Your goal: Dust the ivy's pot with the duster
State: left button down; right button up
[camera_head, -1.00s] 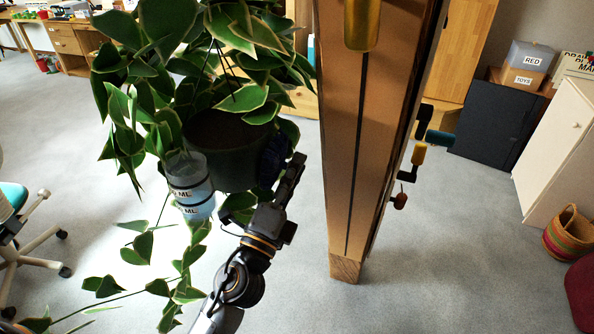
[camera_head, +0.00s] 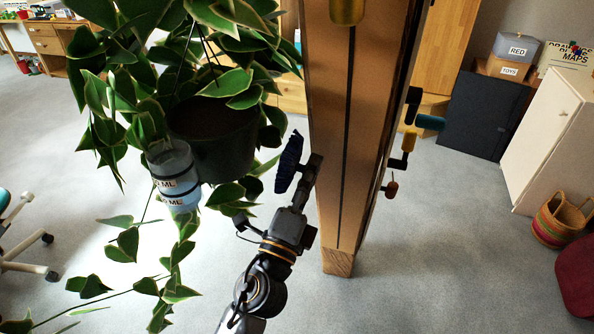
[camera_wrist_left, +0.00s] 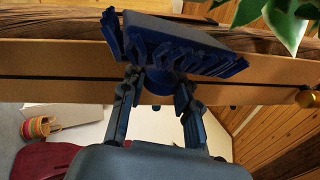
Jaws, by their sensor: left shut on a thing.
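The ivy's pot (camera_head: 222,142) is dark and hangs among green leaves (camera_head: 200,40) left of the timber post. The duster (camera_head: 288,162) is dark blue with a ridged head. My left gripper (camera_head: 303,188) is shut on it, and holds it right of the pot with a visible gap between them. In the left wrist view the duster (camera_wrist_left: 180,48) sits between the fingers of my left gripper (camera_wrist_left: 160,88), with the timber behind it. My right gripper is not in view.
A timber post (camera_head: 350,130) stands close to the right of my left gripper. Pegs with coloured handles (camera_head: 409,140) stick out from the post's right side. Open floor lies below.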

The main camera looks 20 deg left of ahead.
pick_arm(q)
jog(key=shift+d, duration=0.25)
jog(key=d, duration=0.1)
jog(key=d+b, duration=0.1)
jog(key=d, duration=0.1)
jog(key=shift+f, duration=0.35)
dwell(0.4)
